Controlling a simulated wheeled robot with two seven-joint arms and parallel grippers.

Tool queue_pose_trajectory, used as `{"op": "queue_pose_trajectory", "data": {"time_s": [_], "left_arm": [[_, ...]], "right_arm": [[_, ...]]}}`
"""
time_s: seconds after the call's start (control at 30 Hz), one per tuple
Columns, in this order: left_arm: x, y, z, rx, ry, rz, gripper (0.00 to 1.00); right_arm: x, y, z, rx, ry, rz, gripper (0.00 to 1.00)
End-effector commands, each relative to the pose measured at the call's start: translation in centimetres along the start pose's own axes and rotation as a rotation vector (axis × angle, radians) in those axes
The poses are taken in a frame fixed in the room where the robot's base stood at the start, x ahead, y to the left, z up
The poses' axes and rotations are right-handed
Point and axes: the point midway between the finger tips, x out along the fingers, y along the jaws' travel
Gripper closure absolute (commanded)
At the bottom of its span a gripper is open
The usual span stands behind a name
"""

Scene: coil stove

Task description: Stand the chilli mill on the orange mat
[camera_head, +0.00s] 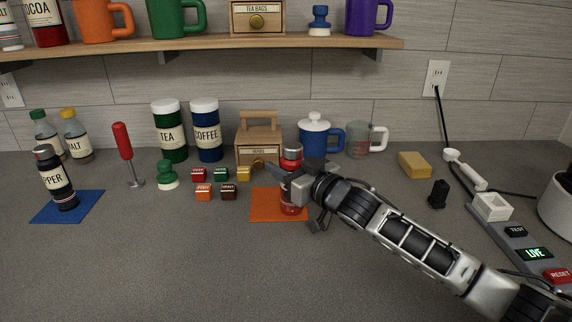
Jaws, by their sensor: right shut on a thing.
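My left gripper is out of view.
A dark pepper mill (55,180) stands on a blue mat (88,201) at the left. Small labelled blocks (204,195) lie left of the orange mat. A wooden herbs box (252,150) and a blue pot (314,137) stand behind. The front counter is clear.

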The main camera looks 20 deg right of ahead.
Motion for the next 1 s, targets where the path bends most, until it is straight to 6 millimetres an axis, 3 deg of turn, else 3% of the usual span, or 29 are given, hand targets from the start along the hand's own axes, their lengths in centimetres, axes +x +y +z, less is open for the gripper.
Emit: {"op": "queue_pose_trajectory", "data": {"time_s": [0.27,0.3,0.33,0.37,0.7,0.87,1.0], "left_arm": [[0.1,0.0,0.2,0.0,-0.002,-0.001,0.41],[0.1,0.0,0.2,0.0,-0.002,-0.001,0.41],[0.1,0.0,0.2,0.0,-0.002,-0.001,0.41],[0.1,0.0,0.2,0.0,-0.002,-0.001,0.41],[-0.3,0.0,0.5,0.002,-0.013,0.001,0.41],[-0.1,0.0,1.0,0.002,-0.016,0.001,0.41],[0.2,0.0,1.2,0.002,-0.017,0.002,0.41]], "right_arm": [[0.0,0.0,0.3,0.001,0.002,0.0,0.83],[0.0,0.0,0.3,0.0,0.001,0.0,0.45],[0.0,0.0,0.3,0.0,0.001,0.0,0.36],[0.0,0.0,0.3,0.0,0.0,0.0,0.34],[0.0,0.0,-0.3,-0.001,0.001,0.0,0.34],[-2.4,0.0,0.2,0.0,-0.003,0.0,0.34],[-5.6,0.0,0.3,-0.001,-0.005,0.0,0.34]]}}
